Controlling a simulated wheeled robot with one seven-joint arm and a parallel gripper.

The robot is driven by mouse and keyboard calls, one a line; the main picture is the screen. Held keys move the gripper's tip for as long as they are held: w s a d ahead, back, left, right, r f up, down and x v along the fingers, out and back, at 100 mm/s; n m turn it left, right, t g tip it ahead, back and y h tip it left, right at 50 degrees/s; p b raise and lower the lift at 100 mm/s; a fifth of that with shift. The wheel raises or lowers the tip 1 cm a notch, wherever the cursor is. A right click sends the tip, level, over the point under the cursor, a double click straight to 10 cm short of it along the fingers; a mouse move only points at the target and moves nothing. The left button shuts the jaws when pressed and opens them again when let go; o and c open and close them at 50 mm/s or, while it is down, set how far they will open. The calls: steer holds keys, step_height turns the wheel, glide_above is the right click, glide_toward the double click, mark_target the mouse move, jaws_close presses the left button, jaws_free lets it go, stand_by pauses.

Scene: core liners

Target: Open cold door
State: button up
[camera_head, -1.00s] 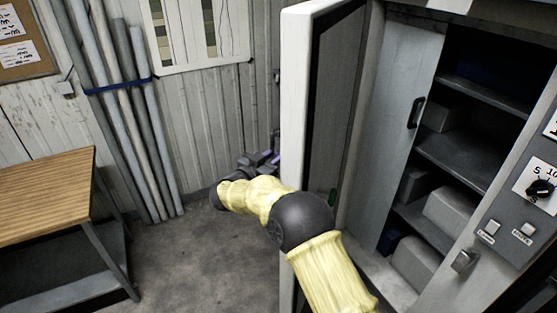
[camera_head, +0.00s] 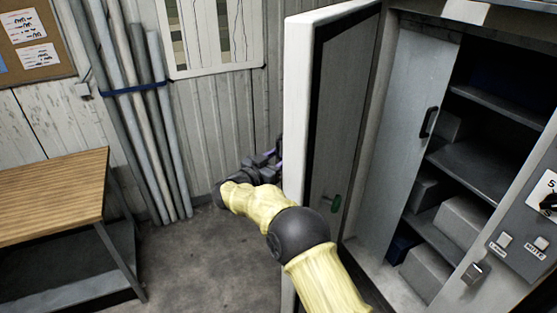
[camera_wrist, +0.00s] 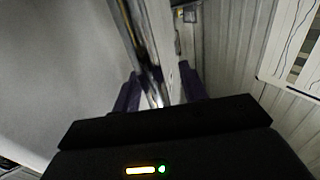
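The cold door (camera_head: 298,150) stands ajar in the head view, with a pale edge, a dark seal and a grey inner panel. In the wrist view, the purple fingers of my gripper (camera_wrist: 160,93) are apart. The pale door face (camera_wrist: 60,70) fills the left, and its edge runs down towards the space between the fingers. Whether they touch the door is unclear.
A grey inner cabinet door (camera_head: 408,150) and shelves (camera_head: 485,170) with grey boxes are right of the cold door. A control panel (camera_head: 515,240) is at far right. A wooden table (camera_head: 50,190) and tall pipes (camera_head: 145,110) are at left. Bare floor (camera_head: 200,260) lies between.

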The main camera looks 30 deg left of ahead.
steer(key=shift+s+f, duration=0.15)
steer(key=shift+s, duration=0.05)
stand_by(0.5)
